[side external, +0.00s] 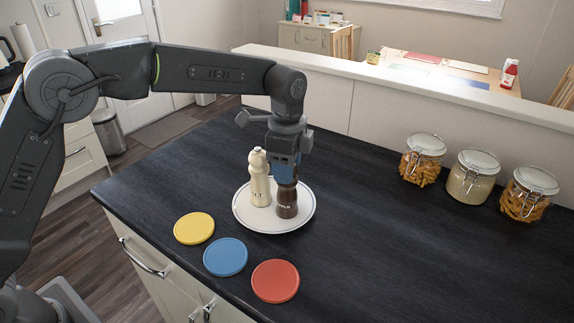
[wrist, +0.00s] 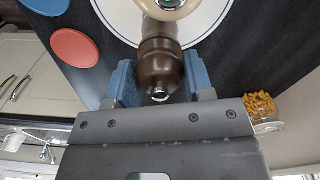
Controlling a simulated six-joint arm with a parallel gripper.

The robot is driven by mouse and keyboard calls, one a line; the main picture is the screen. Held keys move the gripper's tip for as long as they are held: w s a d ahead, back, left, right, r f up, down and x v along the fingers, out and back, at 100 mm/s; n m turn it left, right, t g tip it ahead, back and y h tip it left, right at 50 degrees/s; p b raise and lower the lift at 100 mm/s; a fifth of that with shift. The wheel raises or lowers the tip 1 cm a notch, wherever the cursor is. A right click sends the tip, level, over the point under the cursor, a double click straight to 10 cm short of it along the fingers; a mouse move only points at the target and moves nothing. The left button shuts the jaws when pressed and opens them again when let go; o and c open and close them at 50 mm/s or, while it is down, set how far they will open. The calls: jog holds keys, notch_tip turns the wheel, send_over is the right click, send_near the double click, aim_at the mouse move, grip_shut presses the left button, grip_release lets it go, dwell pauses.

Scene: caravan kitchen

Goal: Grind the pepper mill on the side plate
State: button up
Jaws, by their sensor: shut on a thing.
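The dark brown pepper mill (side external: 287,203) stands upright on the white side plate (side external: 303,218). My gripper (side external: 285,170) is above it, pointing down, with its blue fingers shut around the mill's top. In the wrist view the brown mill (wrist: 161,65) sits between the two blue fingers (wrist: 158,85). A cream salt mill (side external: 260,180) stands upright on the same plate, just left of the pepper mill. Its pale top (wrist: 172,8) shows at the upper edge of the wrist view. The fingers hide the upper part of the pepper mill in the side view.
Yellow (side external: 194,228), blue (side external: 226,257) and red (side external: 275,281) coasters lie in front of the plate. Several glass jars, including one of pasta (side external: 422,160), stand at the right by the raised ledge (side external: 380,97). The dark worktop (side external: 400,250) between is clear.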

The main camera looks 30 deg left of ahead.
jog(key=n, duration=0.7)
jog(key=shift+s+f, duration=0.1)
jog(key=shift+f, duration=0.1)
jog(key=n, duration=0.7)
jog(key=shift+r, duration=0.15)
jog(key=o, duration=0.7)
jog(key=shift+r, duration=0.1)
jog(key=shift+o, duration=0.2)
jog(key=shift+r, duration=4.05)
